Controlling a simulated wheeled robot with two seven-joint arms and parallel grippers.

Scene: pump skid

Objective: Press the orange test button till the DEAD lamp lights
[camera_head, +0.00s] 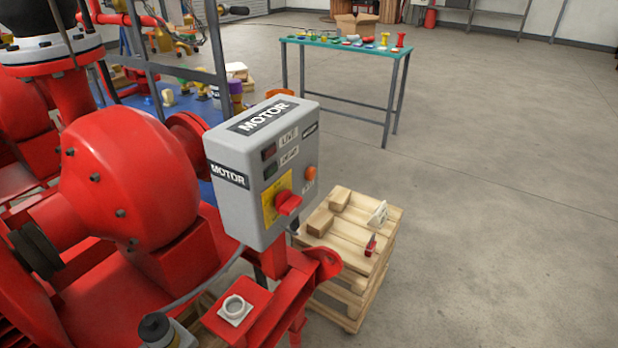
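The grey motor control box (258,165) stands on a red post beside the red pump, labelled MOTOR on its top and side. The orange test button (310,173) is on the right part of its front face. Two small dark lamps sit at the upper left of the face: a reddish one (269,152) and a greenish one (270,169), each beside a small label too small to read surely. Neither looks lit. A red switch handle (288,203) sticks out below, over a yellow label. Neither of my grippers is in view.
A wooden pallet stack (373,222) with wood blocks and a small red item stands right behind the box. The red pump (130,175) fills the left. A teal-topped table (345,47) with small items stands farther back. The floor at right is clear.

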